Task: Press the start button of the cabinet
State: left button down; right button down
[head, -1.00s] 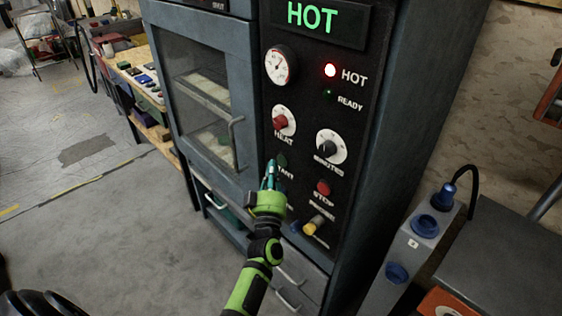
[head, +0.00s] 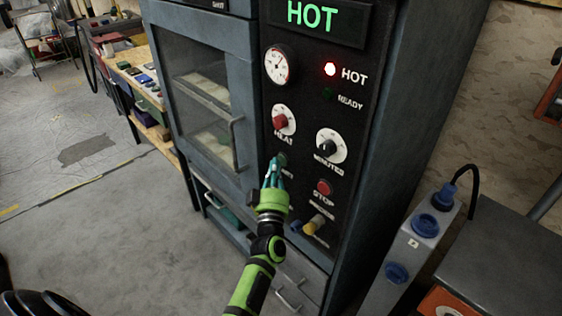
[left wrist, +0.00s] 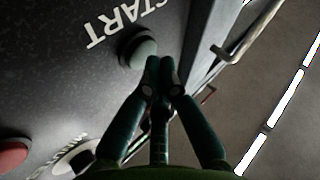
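The cabinet (head: 208,75) is a blue-grey oven-like unit with a black control panel. Its round green start button (head: 283,159) sits below the red heat knob. In the left wrist view the start button (left wrist: 141,50) shows beside the START lettering. My left gripper (head: 272,168) is just in front of the panel at the button, partly covering its label. In the left wrist view its fingertips (left wrist: 160,66) are together, empty, and overlap the button's lower right edge. I cannot tell whether they touch it. My right gripper is not in view.
The cabinet door handle (head: 236,143) sticks out to the left. A grey socket post (head: 408,250) stands at right.

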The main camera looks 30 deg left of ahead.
pick_arm(q)
jog(key=shift+w+d, duration=0.15)
jog(key=shift+w, duration=0.2)
dwell(0.8)
jog(key=shift+s, duration=0.1)
jog(key=shift+s+a+p, duration=0.25)
jog(key=shift+s+p, duration=0.05)
jog(key=shift+s, duration=0.35)
jog(key=s, duration=0.1)
jog(key=s+a+p, duration=0.1)
jog(key=s, duration=0.1)
jog(key=s+p, duration=0.1)
jog(key=shift+s+a, duration=0.35)
jog(key=shift+a, duration=0.05)
dwell(0.6)
